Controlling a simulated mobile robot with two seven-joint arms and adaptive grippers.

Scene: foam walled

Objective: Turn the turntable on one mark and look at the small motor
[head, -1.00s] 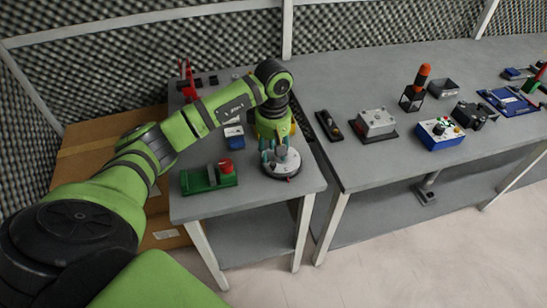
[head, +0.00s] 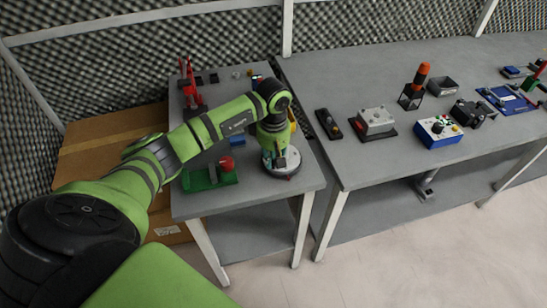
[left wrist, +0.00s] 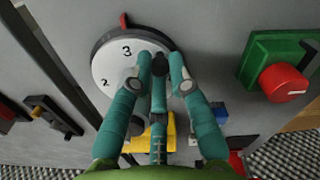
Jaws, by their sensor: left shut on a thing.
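The turntable (head: 292,168) is a round pale disc with a dark rim, near the front right corner of the small grey table. In the left wrist view the turntable (left wrist: 108,66) shows the numbers 2 and 3, with a red pointer (left wrist: 124,21) beside its rim near the 3. My left gripper (head: 275,158) is over the disc. Its teal fingers in the left wrist view (left wrist: 160,80) are shut on a part of the turntable, mostly hidden between the fingertips. I cannot pick out the small motor. My right gripper is not in view.
A green box with a red knob (head: 226,163) stands left of the turntable. A red stand (head: 190,88) is at the back. The larger table on the right holds a grey box (head: 376,118) and a blue control box (head: 438,131). A gap separates the tables.

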